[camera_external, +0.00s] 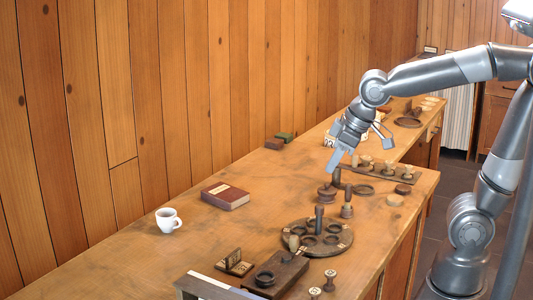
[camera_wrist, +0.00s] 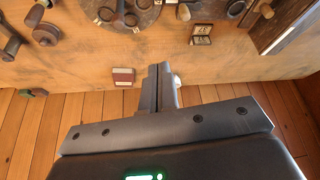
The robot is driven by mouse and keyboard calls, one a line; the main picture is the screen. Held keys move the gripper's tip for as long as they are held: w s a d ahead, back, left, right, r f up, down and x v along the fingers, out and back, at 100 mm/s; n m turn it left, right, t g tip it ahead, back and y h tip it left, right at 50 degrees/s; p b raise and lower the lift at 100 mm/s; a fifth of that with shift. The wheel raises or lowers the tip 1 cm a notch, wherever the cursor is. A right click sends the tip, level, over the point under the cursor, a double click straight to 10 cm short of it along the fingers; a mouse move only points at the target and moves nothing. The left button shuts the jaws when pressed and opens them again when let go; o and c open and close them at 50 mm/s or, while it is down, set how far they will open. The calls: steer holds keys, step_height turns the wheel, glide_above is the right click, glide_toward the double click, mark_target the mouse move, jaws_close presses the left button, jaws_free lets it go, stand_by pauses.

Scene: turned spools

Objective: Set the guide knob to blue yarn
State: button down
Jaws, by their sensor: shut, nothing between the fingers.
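My gripper (camera_external: 333,165) is in the air above the bench, pointing down and left, with its fingers together and nothing between them. In the wrist view my gripper (camera_wrist: 160,70) also shows closed fingers. A round dark wooden board (camera_external: 345,234) with ring-shaped recesses and an upright post lies on the bench, apart from my gripper; its edge shows at the top of the wrist view (camera_wrist: 143,18). Small pale marks sit on its rim, too small to read. I cannot tell for sure which part is the guide knob, and I see no blue yarn.
A white cup (camera_external: 168,221) and a red-brown book (camera_external: 226,196) stand left of the board. A dark block with a ring (camera_external: 290,272) and a small labelled stand (camera_external: 235,266) lie in front. A rack of spools (camera_external: 378,172) is behind. The bench's left part is clear.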

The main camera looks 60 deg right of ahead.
steer(key=w+a+f+n, duration=0.1)
steer(key=a+f+n, duration=0.1)
steer(key=a, duration=0.7)
steer(key=w+a+f+n+g+y, duration=0.1)
steer(key=a+f, duration=0.3)
steer(key=a, duration=0.6)
steer(key=w+a+f+n+g, duration=0.1)
steer(key=w+a+f+n, duration=0.1)
steer(key=a, duration=0.8)
step_height(320, 180, down, 2)
steer(key=shift+w+n, duration=0.3)
steer(key=shift+w, duration=0.2)
steer(key=x, duration=1)
steer(key=shift+a, duration=0.2)
steer(key=shift+s, duration=2.15)
steer(key=shift+r, duration=0.1)
